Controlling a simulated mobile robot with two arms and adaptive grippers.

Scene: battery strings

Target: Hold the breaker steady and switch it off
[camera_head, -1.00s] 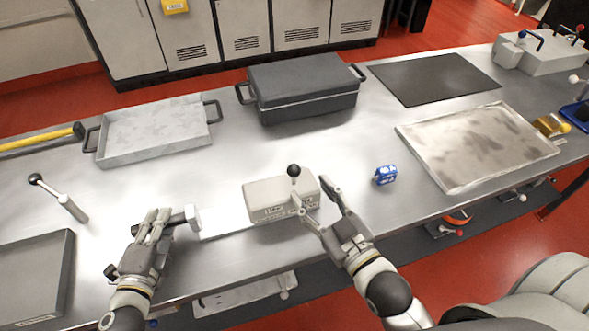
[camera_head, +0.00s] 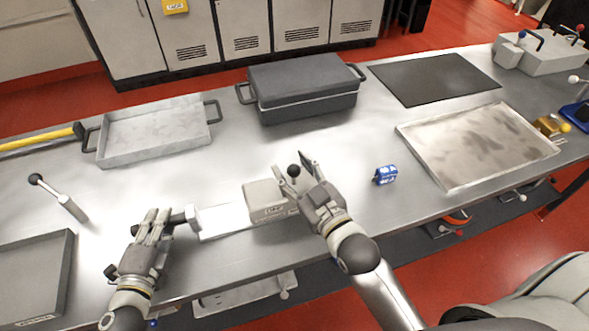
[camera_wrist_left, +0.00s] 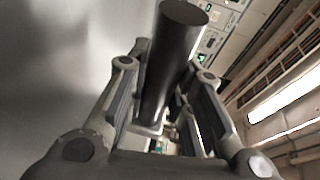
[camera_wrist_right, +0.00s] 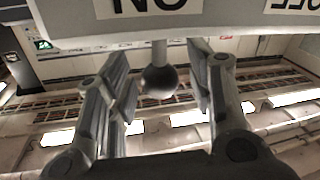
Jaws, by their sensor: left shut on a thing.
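The breaker (camera_head: 264,198) is a pale grey box on the table, with a lever ending in a black ball (camera_head: 294,170). A pale flat plate (camera_head: 224,223) reaches from its left side toward a handle. My left gripper (camera_head: 172,216) is shut on this handle (camera_head: 192,215); the left wrist view shows it as a dark cylinder (camera_wrist_left: 176,60) between the fingers. My right gripper (camera_head: 301,172) is open at the lever and covers the breaker's right part. In the right wrist view the ball (camera_wrist_right: 159,81) hangs between the spread fingers (camera_wrist_right: 160,85), with visible gaps, below an inverted "ON" label.
A blue small box (camera_head: 385,175) lies right of the breaker. A lidded dark case (camera_head: 303,90) and a grey tray (camera_head: 155,135) stand behind. A loose lever with a black ball (camera_head: 60,198) lies at left. A shallow stained tray (camera_head: 440,184) is at right.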

